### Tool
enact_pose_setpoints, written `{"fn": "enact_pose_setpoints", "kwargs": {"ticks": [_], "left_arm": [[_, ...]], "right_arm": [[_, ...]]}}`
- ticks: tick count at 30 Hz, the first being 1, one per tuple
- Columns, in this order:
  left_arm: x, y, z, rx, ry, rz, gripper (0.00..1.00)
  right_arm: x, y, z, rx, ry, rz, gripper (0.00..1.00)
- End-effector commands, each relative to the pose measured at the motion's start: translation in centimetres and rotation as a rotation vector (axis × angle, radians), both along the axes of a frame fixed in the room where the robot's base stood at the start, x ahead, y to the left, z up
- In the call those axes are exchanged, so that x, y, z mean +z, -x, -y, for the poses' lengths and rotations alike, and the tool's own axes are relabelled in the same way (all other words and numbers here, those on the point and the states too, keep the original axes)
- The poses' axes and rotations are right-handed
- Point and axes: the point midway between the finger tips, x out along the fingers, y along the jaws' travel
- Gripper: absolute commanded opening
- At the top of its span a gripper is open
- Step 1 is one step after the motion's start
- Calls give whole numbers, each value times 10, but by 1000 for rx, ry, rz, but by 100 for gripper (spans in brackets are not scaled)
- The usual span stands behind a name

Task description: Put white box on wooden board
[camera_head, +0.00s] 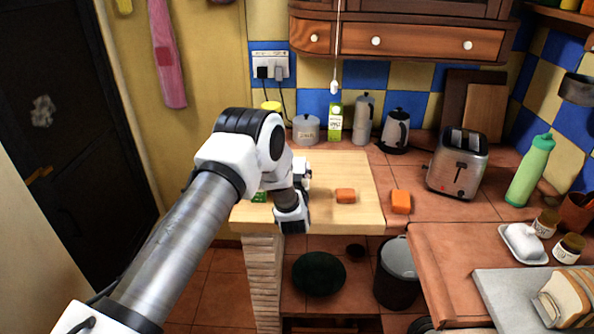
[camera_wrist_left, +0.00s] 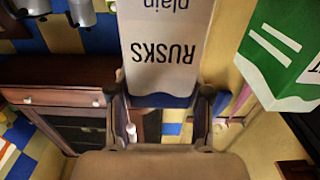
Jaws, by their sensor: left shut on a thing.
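My left gripper (camera_wrist_left: 165,108) is shut on a white box (camera_wrist_left: 165,45) printed "RUSKS plain", with a blue band by the fingers, in the left wrist view. In the head view my left arm reaches over the light wooden board (camera_head: 352,168) on the counter. There the arm hides most of the gripper, and I cannot make out the box or whether it touches the board. My right gripper is in neither view.
A green and white box (camera_wrist_left: 285,50) is close beside the held box; a green bit (camera_head: 259,196) shows beside my arm. A toaster (camera_head: 458,163) stands right.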

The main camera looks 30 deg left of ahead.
Motion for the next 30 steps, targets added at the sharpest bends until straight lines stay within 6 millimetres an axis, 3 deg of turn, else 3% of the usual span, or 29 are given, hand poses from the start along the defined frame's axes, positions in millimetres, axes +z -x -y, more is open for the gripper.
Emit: {"fn": "enact_pose_setpoints", "kwargs": {"ticks": [2,3,5,14,19,21,30], "left_arm": [[-2,1,0,0,1,-4,8],[-3,1,0,0,2,-5,56],[-3,1,0,0,1,-6,74],[-3,1,0,0,2,-8,74],[14,3,1,0,2,-8,74],[5,17,11,-2,3,-10,74],[7,84,52,-3,0,-7,74]], "right_arm": [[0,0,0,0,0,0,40],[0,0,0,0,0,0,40],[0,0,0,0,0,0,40],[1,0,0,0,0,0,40],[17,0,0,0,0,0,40],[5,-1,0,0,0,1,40],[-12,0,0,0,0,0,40]]}}
